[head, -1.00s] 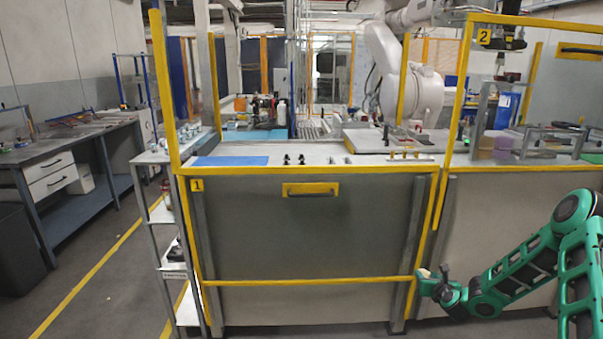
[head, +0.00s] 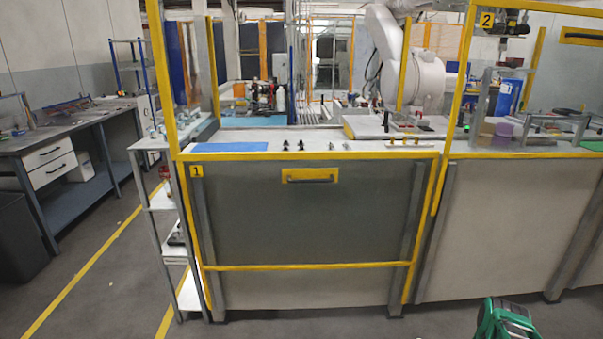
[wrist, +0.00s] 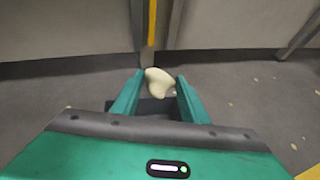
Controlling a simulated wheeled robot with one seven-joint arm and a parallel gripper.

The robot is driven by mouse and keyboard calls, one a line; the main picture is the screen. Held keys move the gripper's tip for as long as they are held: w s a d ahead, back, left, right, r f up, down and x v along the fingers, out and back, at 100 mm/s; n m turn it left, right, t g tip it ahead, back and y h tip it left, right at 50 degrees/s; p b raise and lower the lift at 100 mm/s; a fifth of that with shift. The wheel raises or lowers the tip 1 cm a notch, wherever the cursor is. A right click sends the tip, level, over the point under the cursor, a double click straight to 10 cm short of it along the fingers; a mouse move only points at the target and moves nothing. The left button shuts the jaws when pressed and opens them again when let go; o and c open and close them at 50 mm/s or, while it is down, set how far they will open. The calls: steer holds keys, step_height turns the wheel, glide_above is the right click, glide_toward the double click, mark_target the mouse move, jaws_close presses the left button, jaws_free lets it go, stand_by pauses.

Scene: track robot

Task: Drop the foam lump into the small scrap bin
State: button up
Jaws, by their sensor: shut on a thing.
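The foam lump (wrist: 158,83) is cream-coloured and irregular. In the wrist view it sits between the fingertips of my gripper (wrist: 157,88), which is shut on it, above the grey floor. In the head view only a green part of my arm shows at the lower right edge; I cannot make out the gripper or lump there. A dark grey bin (head: 22,240) stands on the floor at the far left of the head view, cut by the picture edge. I cannot tell whether it is the small scrap bin.
A yellow-framed work cell with grey panels (head: 310,225) fills the middle. A narrow white shelf rack (head: 165,200) stands at its left end. A grey bench (head: 70,135) runs along the left wall. Open floor with a yellow line (head: 85,270) lies between. Pale bits dot the floor in the wrist view.

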step_height(320, 180, down, 8)
steer(key=s, duration=0.1)
steer(key=shift+r, duration=0.25)
steer(key=shift+a, duration=0.1)
stand_by(0.3)
steer(key=o, duration=1.1)
steer(key=v, duration=1)
steer(key=shift+s, duration=0.35)
steer(key=shift+a+r, duration=0.1)
